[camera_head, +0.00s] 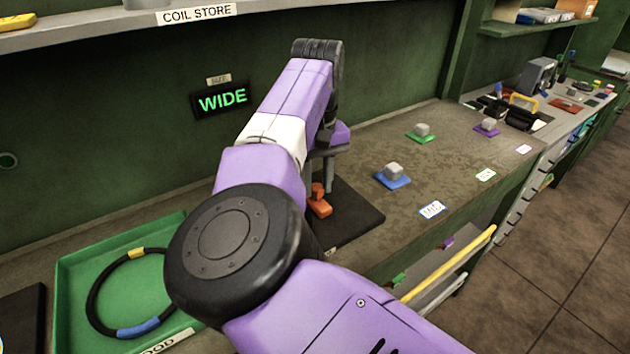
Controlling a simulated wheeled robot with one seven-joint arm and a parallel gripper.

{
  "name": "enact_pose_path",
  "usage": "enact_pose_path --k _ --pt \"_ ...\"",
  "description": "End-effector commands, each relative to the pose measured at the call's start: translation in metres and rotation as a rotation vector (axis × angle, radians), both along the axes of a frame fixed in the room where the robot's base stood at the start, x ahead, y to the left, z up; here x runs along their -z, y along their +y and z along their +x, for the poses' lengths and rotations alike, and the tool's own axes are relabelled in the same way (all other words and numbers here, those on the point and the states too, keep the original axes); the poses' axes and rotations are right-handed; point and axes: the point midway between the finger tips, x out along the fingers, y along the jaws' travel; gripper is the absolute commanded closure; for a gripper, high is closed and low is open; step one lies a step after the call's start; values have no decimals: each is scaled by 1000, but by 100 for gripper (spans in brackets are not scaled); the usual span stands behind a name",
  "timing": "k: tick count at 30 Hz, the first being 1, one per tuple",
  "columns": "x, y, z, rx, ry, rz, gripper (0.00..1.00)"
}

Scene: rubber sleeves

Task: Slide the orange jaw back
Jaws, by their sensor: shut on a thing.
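The orange jaw (318,206) sits on a black base plate (352,222) on the workbench, just beyond my arm's near joint. My gripper (328,182) comes down from above at the jaw's far end and is shut on its upright orange part. The fingers are dark and partly lost against the plate. My purple arm hides the left part of the plate and whatever lies there.
A green tray (68,262) with a black ring (97,290) is at left. Blue (398,183), green (414,137) and purple (481,130) pads with grey blocks stand at right. A lit sign (222,98) reads WIDE. A shelf (110,24) overhangs the back.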

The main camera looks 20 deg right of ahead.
Motion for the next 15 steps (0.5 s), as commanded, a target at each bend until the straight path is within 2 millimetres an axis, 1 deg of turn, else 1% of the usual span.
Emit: enact_pose_path --k 1,9,12,15 --pt "-6 -9 3 4 -2 -6 100" --pt "-6 -43 14 2 -2 -6 100" --pt "-4 -49 16 0 -3 -4 100" --pt "-3 -52 17 -1 -3 -2 100"
